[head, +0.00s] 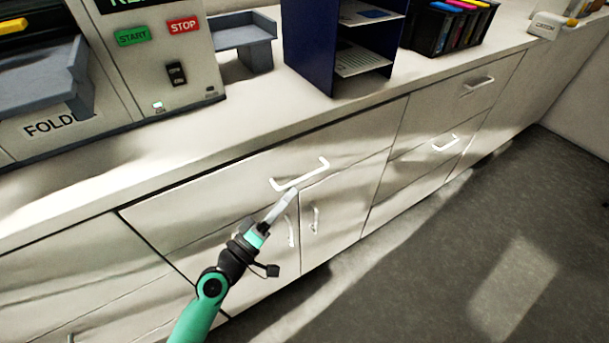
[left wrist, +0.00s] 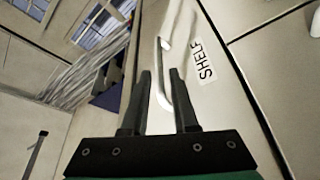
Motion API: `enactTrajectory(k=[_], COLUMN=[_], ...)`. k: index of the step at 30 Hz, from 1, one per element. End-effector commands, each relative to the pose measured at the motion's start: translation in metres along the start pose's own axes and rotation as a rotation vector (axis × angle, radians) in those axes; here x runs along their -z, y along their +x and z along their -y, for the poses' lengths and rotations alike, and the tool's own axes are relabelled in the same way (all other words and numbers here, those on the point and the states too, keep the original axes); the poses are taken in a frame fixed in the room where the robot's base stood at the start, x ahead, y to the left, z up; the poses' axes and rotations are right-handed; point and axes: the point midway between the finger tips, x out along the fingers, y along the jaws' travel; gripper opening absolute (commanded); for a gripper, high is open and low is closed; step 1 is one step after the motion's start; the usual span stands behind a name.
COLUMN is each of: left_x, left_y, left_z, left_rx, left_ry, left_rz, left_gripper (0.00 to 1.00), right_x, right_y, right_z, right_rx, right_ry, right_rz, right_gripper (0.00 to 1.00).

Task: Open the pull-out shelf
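The pull-out shelf (head: 225,193) is a wide pale front panel just below the counter edge, and it looks flush with the cabinet. Its white bar handle (head: 314,172) is near the middle. In the left wrist view the handle (left wrist: 164,88) stands out from the panel, next to a "SHELF" label (left wrist: 204,60). My left gripper (head: 291,194) is at the handle, just below it in the head view. In the left wrist view its two dark fingers (left wrist: 160,75) are apart, with the handle's near end in line with the gap between them. Contact cannot be told. My right gripper is not in view.
A grey machine with a green START button (head: 134,36) and a blue document rack (head: 320,60) stand on the counter (head: 255,110). Lower cabinet doors with handles (head: 314,219) are below the shelf. A drawer handle (head: 445,144) is to the right. The grey floor (head: 440,240) is clear.

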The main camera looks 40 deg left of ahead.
Motion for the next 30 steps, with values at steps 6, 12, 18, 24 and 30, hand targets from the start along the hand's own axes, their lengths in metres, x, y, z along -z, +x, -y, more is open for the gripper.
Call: enactTrajectory(k=[6, 12, 18, 24, 30], left_x=[0.0, 0.0, 0.0, 0.0, 0.0], left_y=[0.048, 0.068, 0.07, 0.069, 0.069], left_z=[-0.001, -0.001, 0.0, 0.0, 0.0], left_rx=[-0.002, -0.002, 0.0, 0.0, -0.001], left_ry=[0.0, 0.0, 0.0, 0.0, 0.0], left_rz=[0.0, -0.001, 0.0, -0.001, -0.001], left_gripper=[0.27, 0.27, 0.27, 0.02, 0.0], right_x=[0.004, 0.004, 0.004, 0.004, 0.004], right_y=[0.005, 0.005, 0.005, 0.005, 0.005], right_z=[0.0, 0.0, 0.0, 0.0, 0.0], right_rx=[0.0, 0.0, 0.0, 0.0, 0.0], right_ry=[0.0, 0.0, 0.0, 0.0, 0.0], right_rz=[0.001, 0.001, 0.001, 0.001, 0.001], right_gripper=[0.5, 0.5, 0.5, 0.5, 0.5])
